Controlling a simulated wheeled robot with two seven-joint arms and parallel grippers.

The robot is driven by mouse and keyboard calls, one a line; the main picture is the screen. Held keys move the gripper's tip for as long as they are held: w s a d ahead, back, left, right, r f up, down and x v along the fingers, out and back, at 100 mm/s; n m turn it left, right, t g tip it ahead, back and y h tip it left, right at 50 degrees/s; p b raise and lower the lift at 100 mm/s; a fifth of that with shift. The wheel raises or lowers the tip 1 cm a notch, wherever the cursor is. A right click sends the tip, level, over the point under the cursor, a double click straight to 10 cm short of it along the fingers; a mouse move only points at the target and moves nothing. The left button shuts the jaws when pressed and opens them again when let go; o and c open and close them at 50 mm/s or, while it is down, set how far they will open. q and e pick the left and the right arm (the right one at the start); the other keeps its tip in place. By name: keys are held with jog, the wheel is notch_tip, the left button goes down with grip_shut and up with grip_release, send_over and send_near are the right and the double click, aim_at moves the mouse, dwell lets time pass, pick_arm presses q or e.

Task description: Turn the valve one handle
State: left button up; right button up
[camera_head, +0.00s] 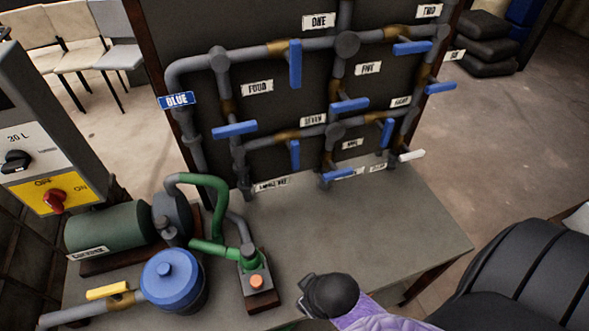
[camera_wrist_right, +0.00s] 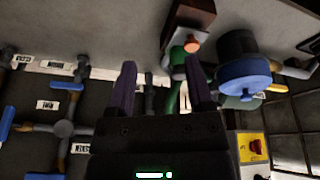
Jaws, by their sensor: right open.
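The valve one handle (camera_head: 295,64) is a blue bar on the upper pipe of the dark board in the head view. It stands upright, across the pipe, just left of the label ONE (camera_head: 319,21). My right gripper (camera_wrist_right: 158,63) is open in the right wrist view, with two purple fingers apart and nothing between them. In the head view, a black and purple part of my right arm shows at the bottom, well below the handle. I cannot tell which handle in the wrist view is valve one. My left gripper is in neither view.
Other blue handles surround it, including the one by FOUR (camera_head: 235,129) and the one by FIVE (camera_head: 349,105). A green motor (camera_head: 110,229), a blue-lidded vat (camera_head: 171,277) and a pump with an orange button (camera_head: 257,282) stand on the bench's left. The grey bench top (camera_head: 390,225) is clear at right.

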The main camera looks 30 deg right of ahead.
jog(key=w+d+r+m+t+h+p, duration=0.1)
jog(key=w+d+r+t, duration=0.1)
jog(key=w+r, duration=0.35)
jog(key=w+d+r+m+t+h+p, duration=0.1)
jog(key=w+d+r+t+p, duration=0.1)
jog(key=r, duration=0.6)
jog(key=m+t+h, duration=0.2)
jog(key=m+t, duration=0.1)
jog(key=t, duration=0.7)
send_near(297, 53)
jog(key=w, duration=0.1)
jog(key=x, duration=0.8)
jog(key=shift+w+d, duration=0.25)
jog(key=shift+w, duration=0.1)
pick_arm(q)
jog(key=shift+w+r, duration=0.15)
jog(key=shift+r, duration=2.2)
pick_arm(e)
jog(key=shift+w+d, duration=0.15)
jog(key=shift+w, duration=0.5)
grip_shut()
